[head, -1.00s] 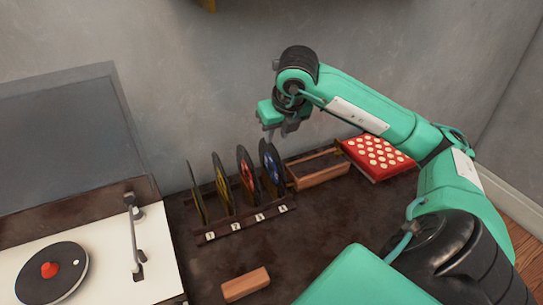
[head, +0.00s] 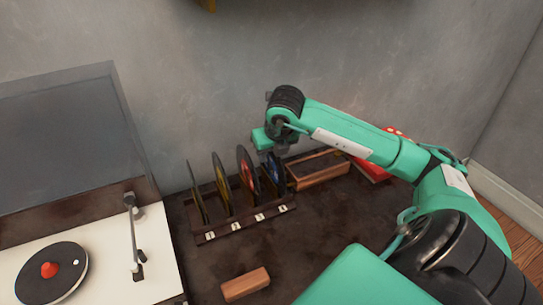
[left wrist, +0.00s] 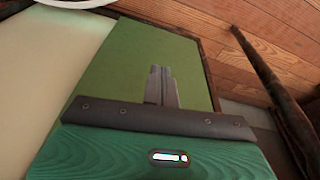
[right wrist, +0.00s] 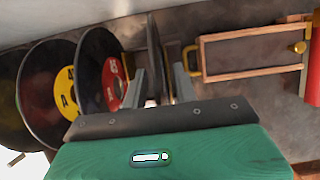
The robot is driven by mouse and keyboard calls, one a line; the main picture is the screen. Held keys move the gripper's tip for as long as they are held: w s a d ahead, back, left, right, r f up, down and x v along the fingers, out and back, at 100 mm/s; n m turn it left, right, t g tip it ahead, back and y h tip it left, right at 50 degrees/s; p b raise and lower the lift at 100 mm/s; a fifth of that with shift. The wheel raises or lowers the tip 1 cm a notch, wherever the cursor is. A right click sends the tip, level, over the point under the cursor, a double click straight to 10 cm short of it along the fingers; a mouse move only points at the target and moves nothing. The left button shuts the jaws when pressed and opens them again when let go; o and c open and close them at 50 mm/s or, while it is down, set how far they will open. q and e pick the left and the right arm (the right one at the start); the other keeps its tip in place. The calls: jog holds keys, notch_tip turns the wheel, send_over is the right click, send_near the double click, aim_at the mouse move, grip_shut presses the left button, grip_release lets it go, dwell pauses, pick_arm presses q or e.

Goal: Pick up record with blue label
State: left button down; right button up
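The record with the blue label (head: 277,175) stands upright in the rightmost slot of a dark wooden rack (head: 240,228). My right gripper (head: 277,152) is over its upper edge and partly hides it. In the right wrist view the fingers (right wrist: 161,90) are apart, one on each side of the blue-label record, which shows nearly edge-on (right wrist: 153,45). I cannot tell whether either finger touches it. My left gripper (left wrist: 163,86) is shut with nothing visible between its fingers, and it is outside the head view.
A red-label record (head: 246,172) stands just left, then a yellow-label record (head: 221,182) and another record (head: 197,193). An open wooden box (head: 318,178) is right of the rack. A turntable (head: 100,255) is at the left; a wooden block (head: 246,284) lies in front.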

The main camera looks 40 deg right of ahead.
grip_shut()
jog(key=shift+r, duration=0.15)
